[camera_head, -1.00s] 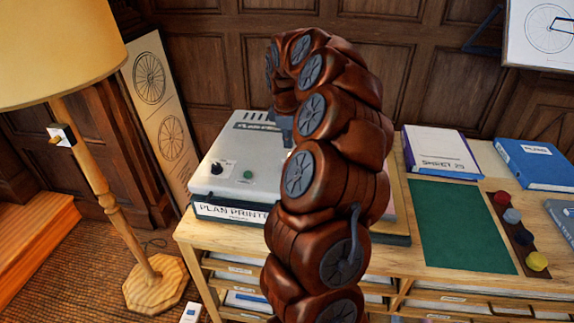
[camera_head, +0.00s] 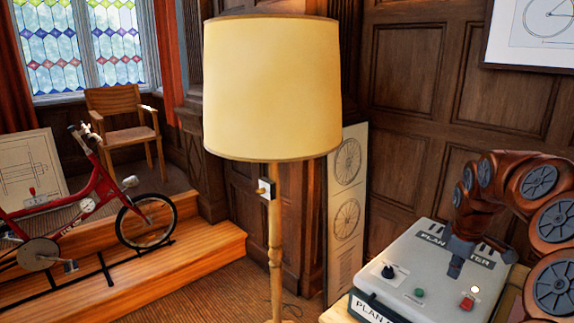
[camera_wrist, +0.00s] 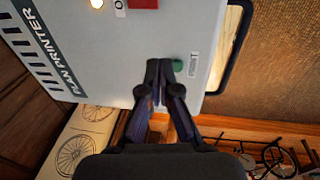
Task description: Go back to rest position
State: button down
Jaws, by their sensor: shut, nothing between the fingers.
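My gripper (camera_head: 455,268) hangs over the plan printer (camera_head: 405,250), with its fingertips near the top of the machine. In the wrist view the gripper (camera_wrist: 160,68) has its two dark fingers together, with nothing seen between them. The tips lie beside the green button (camera_wrist: 178,66) in that picture. I cannot tell whether they touch the printer. My brown arm arches in from the right in the head view.
The printer has a red switch (camera_head: 467,302), a glowing lamp (camera_head: 475,289) and a black knob (camera_head: 388,271). A floor lamp (camera_head: 272,90) stands left of it. A red bicycle (camera_head: 90,205) and wooden chair (camera_head: 125,120) are on the stepped platform at left.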

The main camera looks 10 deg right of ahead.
jog(key=s+a+r+m+g+y, duration=0.1)
jog(key=s+a, duration=0.4)
jog(key=a, duration=0.5)
jog(key=s+a+r+m, duration=0.1)
jog(key=s+a, duration=0.4)
jog(key=a, duration=0.6)
jog(key=s+a+f+m, duration=0.1)
jog(key=s+a, duration=0.2)
jog(key=s, duration=0.3)
jog(key=s+a+f+m+g, duration=0.1)
jog(key=s+a+f+m, duration=0.1)
jog(key=s, duration=0.5)
jog(key=s+a+f+m+g, duration=0.1)
jog(key=s+a+m, duration=0.1)
jog(key=s, duration=0.5)
jog(key=shift+s+a+f, duration=0.25)
jog(key=shift+a+f, duration=0.05)
jog(key=shift+a, duration=0.6)
